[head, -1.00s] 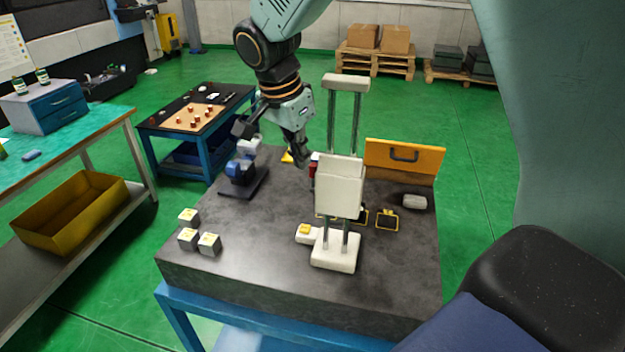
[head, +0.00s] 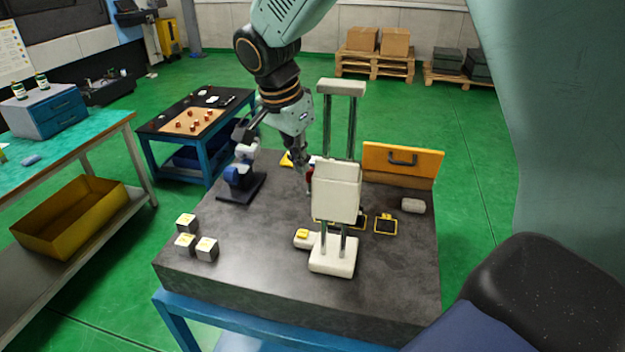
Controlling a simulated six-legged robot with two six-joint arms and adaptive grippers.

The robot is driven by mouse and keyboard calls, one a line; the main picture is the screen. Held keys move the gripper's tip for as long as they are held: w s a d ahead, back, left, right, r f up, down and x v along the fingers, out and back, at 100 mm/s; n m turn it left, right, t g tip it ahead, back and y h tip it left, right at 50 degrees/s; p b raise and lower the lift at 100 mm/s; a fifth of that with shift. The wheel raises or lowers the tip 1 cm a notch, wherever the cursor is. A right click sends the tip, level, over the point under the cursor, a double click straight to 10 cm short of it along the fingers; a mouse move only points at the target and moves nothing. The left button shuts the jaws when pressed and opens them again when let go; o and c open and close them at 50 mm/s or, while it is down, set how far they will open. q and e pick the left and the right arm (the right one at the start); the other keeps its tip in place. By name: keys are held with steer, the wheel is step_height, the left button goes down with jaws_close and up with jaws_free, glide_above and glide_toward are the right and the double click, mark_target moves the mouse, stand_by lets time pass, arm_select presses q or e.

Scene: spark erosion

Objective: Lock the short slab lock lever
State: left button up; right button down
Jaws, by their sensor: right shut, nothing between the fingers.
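A white stand (head: 333,255) with two upright metal rods and a top bar holds a pale slab (head: 337,192) partway up the rods. A small red part (head: 309,174), possibly the lock lever, shows at the slab's left edge and is mostly hidden behind it. My right gripper (head: 306,180) is shut and empty, pointing down just left of the slab and close to the red part. I cannot tell whether it touches it, or how the lever is turned. My left gripper is not in view.
The stand is on a dark stone table (head: 260,255). A blue-and-white device (head: 242,178) stands to the left, and several small white blocks (head: 207,249) lie front left. An orange panel with a handle (head: 402,160) stands at the back right. The table's front right is clear.

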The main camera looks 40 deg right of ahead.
steer(key=shift+w, duration=0.1)
steer(key=shift+a, duration=0.25)
steer(key=shift+d+f+b, duration=0.1)
steer(key=shift+f+b, duration=0.3)
steer(key=shift+f, duration=0.15)
steer(key=shift+f, duration=0.1)
steer(key=shift+f, duration=0.25)
steer(key=shift+d+f+b, duration=0.1)
steer(key=shift+f+b, duration=0.1)
steer(key=shift+b, duration=0.1)
